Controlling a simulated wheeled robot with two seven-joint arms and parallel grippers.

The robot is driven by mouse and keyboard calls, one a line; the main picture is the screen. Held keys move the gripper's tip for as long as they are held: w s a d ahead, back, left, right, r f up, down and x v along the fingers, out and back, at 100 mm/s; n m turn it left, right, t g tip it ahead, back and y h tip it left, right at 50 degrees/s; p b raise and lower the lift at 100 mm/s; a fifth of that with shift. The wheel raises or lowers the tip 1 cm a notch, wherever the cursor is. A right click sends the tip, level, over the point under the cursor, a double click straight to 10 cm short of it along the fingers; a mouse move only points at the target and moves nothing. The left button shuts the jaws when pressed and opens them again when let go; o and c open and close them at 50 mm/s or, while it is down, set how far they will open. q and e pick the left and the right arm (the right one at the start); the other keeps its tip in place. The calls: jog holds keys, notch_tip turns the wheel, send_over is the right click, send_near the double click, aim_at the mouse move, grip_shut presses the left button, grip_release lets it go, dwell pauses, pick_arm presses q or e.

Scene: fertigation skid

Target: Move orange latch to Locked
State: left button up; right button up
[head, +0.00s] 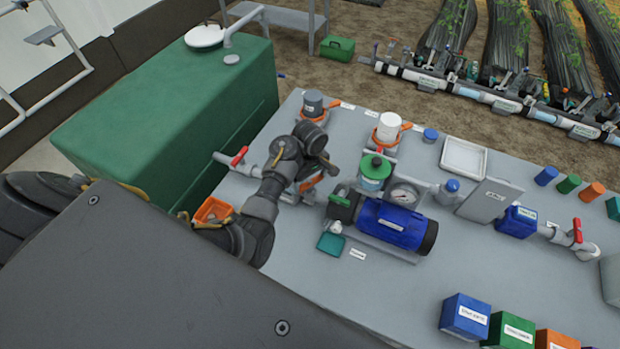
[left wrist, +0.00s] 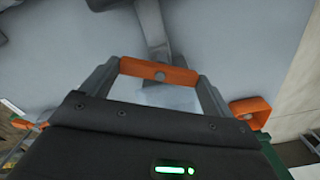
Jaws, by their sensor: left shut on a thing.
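My left gripper (head: 314,172) reaches in from the left over the skid's grey top. In the head view only a bit of orange (head: 312,183) shows by the fingers; my arm hides the rest. No Locked marking is readable. My right gripper is in neither view.
A red-handled valve (head: 238,157) is left of my arm. A blue pump (head: 392,224), a pressure gauge (head: 404,196) and a green-capped canister (head: 374,172) stand close on the right. A green tank (head: 170,115) is at the left. Open tabletop (head: 370,300) lies in front.

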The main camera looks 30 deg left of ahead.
pick_arm(q)
jog(key=m, duration=1.1)
jog(key=shift+m, duration=0.7)
jog(key=shift+o, duration=0.2)
jog(key=o, duration=0.8)
jog(key=shift+c, duration=0.2)
